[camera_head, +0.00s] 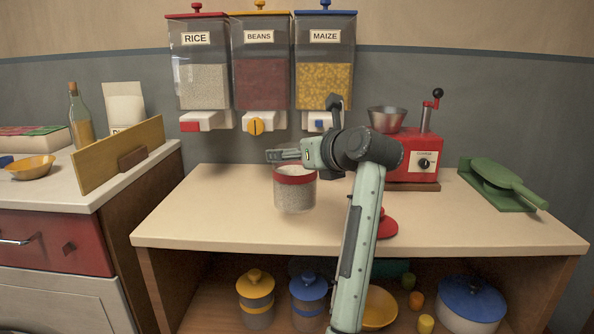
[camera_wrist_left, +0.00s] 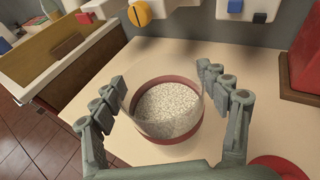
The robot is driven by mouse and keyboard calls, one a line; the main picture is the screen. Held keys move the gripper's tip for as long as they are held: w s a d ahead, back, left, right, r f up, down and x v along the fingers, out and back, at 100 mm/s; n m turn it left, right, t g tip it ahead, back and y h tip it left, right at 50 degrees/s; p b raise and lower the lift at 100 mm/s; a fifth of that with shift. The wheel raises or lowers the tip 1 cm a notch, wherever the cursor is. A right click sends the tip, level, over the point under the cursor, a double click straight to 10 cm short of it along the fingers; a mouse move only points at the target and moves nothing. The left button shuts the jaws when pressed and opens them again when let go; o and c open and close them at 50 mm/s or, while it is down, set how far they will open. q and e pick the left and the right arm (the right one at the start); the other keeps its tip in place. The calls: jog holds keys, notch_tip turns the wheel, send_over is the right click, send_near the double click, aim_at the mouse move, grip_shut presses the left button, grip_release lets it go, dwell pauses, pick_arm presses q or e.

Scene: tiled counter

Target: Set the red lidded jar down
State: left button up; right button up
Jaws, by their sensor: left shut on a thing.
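The red jar (camera_head: 295,195) is clear with a red band at its rim and is partly filled with pale rice grains. It is upright over the middle of the counter, open at the top. My left gripper (camera_head: 290,157) is shut on it near the rim. In the left wrist view the fingers stand on both sides of the jar (camera_wrist_left: 168,108). I cannot tell whether its base touches the counter. A red lid (camera_head: 386,226) lies on the counter to the right, partly hidden by my arm. My right gripper is not in view.
Rice (camera_head: 200,85), beans (camera_head: 264,80) and maize (camera_head: 325,80) dispensers hang on the wall above. A red grinder (camera_head: 412,160) and a green press (camera_head: 500,185) stand at the right. The counter (camera_head: 210,215) is clear left of the jar. Yellow and blue-lidded jars stand on the shelf below.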

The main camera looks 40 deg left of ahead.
aim_at(297, 171)
pick_arm(q)
notch_tip(297, 171, down, 3)
jog(key=shift+w+f, duration=0.1)
jog(key=shift+w, duration=0.05)
jog(key=shift+d+f, duration=0.1)
jog(key=shift+f, duration=0.25)
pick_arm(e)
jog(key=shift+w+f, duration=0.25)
pick_arm(q)
jog(key=shift+f, duration=0.15)
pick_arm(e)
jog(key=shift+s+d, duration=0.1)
pick_arm(q)
jog(key=o, duration=1.5)
jog(key=shift+f, duration=0.1)
jog(key=shift+c, duration=0.2)
jog(key=o, duration=0.4)
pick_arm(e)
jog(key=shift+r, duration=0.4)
